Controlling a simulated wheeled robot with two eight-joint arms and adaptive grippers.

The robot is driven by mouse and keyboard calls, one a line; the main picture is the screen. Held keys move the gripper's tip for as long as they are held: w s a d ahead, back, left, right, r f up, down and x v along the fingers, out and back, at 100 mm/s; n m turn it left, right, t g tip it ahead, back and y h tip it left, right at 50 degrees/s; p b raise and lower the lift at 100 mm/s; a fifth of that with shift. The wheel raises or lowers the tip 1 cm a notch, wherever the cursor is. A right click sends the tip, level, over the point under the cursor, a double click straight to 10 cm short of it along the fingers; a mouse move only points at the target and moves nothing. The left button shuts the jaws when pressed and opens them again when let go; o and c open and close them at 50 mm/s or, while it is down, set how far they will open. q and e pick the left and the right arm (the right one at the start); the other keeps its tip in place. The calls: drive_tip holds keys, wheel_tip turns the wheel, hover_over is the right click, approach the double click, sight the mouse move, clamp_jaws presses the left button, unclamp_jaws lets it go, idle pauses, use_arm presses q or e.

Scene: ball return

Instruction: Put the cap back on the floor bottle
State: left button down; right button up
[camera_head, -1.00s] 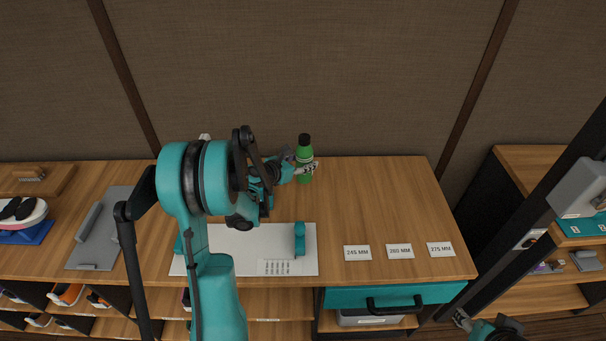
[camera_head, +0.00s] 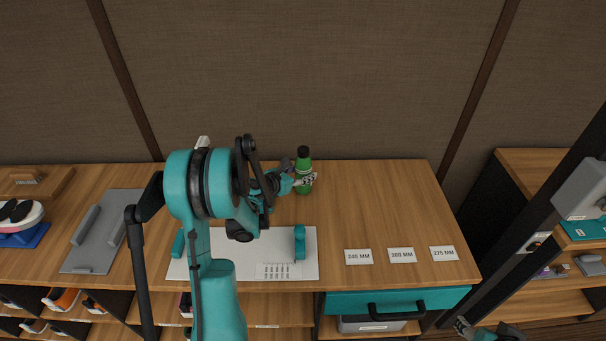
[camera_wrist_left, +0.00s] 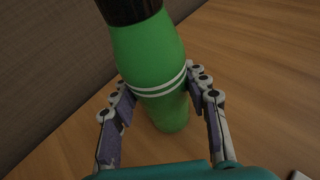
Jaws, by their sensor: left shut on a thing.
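The green bottle (camera_head: 304,168) stands at the back of the wooden counter, with a black cap (camera_head: 303,152) on its top. In the left wrist view the bottle (camera_wrist_left: 150,55) fills the middle, with two white bands around it, and the black cap (camera_wrist_left: 130,8) is cut off by the top edge. My left gripper (camera_head: 305,181) is shut on the bottle's body, one finger on each side. It also shows in the left wrist view (camera_wrist_left: 160,92). My right gripper (camera_head: 462,325) is at the lower right edge, away from the counter top; its jaw state is unclear.
A white mat (camera_head: 285,268) with teal pieces lies at the counter's front. Size cards (camera_head: 401,255) stand in a row to its right. A grey tray (camera_head: 85,262) and a shoe (camera_head: 22,212) are at the left. The counter right of the bottle is clear.

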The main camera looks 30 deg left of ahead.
use_arm(q)
drive_tip(key=shift+f, duration=0.15)
drive_tip(key=c, duration=0.8)
unclamp_jaws()
drive_tip(key=shift+r, duration=0.2)
drive_tip(key=p+v, duration=0.3)
drive_tip(key=v, duration=0.9)
